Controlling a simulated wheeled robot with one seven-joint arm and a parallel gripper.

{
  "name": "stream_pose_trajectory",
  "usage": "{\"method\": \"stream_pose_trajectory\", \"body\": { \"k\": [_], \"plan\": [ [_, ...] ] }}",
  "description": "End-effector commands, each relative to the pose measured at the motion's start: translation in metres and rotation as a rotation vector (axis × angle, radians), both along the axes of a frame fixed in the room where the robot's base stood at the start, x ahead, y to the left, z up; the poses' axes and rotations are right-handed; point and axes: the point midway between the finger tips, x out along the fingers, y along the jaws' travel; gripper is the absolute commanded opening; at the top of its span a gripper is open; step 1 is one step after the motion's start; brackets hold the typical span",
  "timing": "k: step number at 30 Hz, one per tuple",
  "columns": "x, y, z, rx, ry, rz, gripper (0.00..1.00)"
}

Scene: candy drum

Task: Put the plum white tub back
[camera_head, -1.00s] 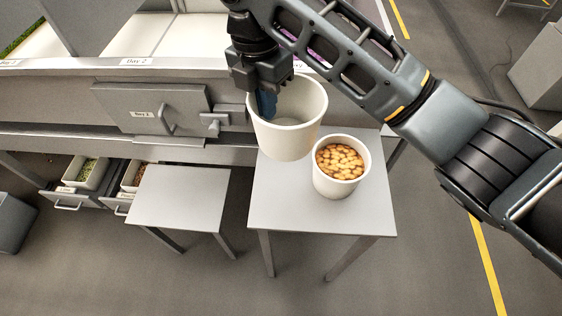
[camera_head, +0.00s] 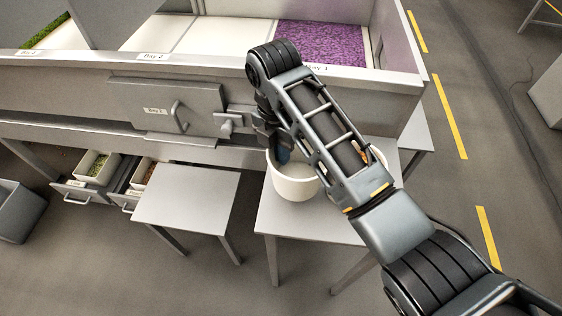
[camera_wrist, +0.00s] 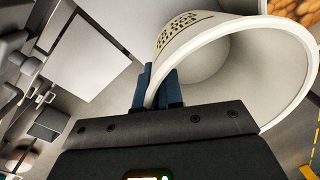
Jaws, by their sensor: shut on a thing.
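A white tub (camera_head: 296,186) is at the left part of the right-hand table (camera_head: 320,228), at or just above its top; I cannot tell if it touches. My gripper (camera_head: 283,152) is shut on the tub's wall at its left rim. In the wrist view my gripper's blue fingers (camera_wrist: 158,88) pinch the rim of the tub (camera_wrist: 215,62), which shows a pale, empty inside and a dotted pattern on its wall. The purple contents (camera_head: 322,42) of a bay lie behind, past the bay wall. No plum marking is readable on the tub.
A second tub with orange-brown pieces (camera_wrist: 290,8) stands beside the held tub, mostly hidden by my arm in the head view. A lower empty table (camera_head: 188,198) is to the left. Open drawers with small bins (camera_head: 95,165) and a grey hatch (camera_head: 165,112) are nearby.

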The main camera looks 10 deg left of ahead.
Motion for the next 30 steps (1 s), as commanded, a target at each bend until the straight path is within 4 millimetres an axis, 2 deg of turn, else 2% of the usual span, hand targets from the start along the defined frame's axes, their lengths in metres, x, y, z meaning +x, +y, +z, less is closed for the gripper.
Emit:
{"method": "stream_pose_trajectory", "body": {
  "k": [8,19,20,27,30],
  "plan": [
    [-0.001,0.0,-0.034,-0.002,0.002,0.0,0.0],
    [-0.001,0.0,-0.038,-0.001,0.001,0.0,0.0],
    [-0.001,0.0,-0.038,-0.001,0.001,0.0,0.09],
    [-0.001,0.0,-0.038,-0.001,0.001,0.0,0.32],
    [-0.001,0.0,-0.038,-0.001,0.001,0.0,0.32]
  ]
}}
